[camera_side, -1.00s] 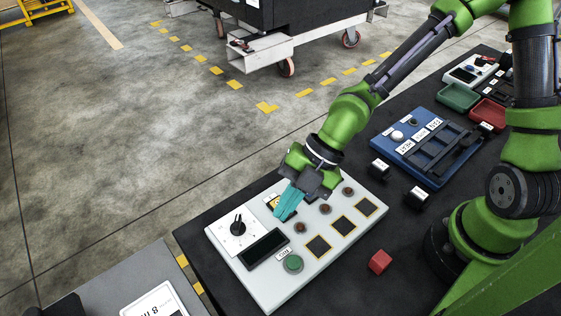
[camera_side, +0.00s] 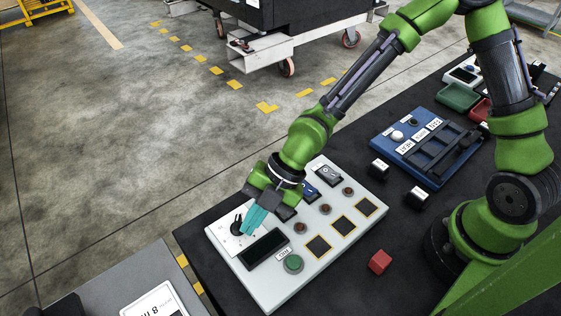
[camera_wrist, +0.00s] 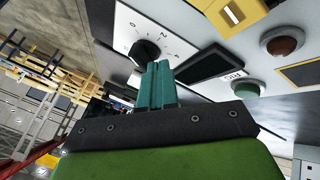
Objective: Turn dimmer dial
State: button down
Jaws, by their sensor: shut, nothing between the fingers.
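The black dimmer dial (camera_side: 237,228) sits on a white scale plate at the left end of the light grey control panel (camera_side: 272,297). The dial also shows in the wrist view (camera_wrist: 144,52), with printed numbers around it. My gripper (camera_side: 248,231) has teal fingers, shut and empty, just to the right of the dial in the side view. In the wrist view the fingertips (camera_wrist: 159,66) are close beside the dial's lower right edge and overlap it slightly. I cannot tell whether they touch it.
The panel carries a dark display (camera_side: 263,250), a green button (camera_side: 293,263), several brown-red knobs and yellow-framed dark squares. A red cube (camera_side: 380,262) lies on the black table to the right.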

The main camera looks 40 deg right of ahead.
jog(key=shift+s+a+m+t, duration=0.2)
jog(key=shift+m+t, duration=0.25)
jog(key=shift+m, duration=0.3)
jog(key=shift+s+a+m+t, duration=0.15)
jog(key=shift+m+t, duration=0.3)
jog(key=shift+m, duration=0.3)
jog(key=shift+a+m+t+h, duration=0.2)
jog(key=shift+m+t+h, duration=0.2)
jog(key=shift+m, duration=0.3)
jog(key=shift+a+m+t+h, duration=0.25)
jog(key=shift+m+t, duration=0.2)
jog(key=shift+m, duration=0.35)
jog(key=shift+a+m+t+h, duration=0.15)
jog(key=shift+m+t+h, duration=0.25)
jog(key=shift+m, duration=0.4)
jog(key=shift+a, duration=0.2)
jog(key=shift+d, duration=0.1)
dwell(1.1)
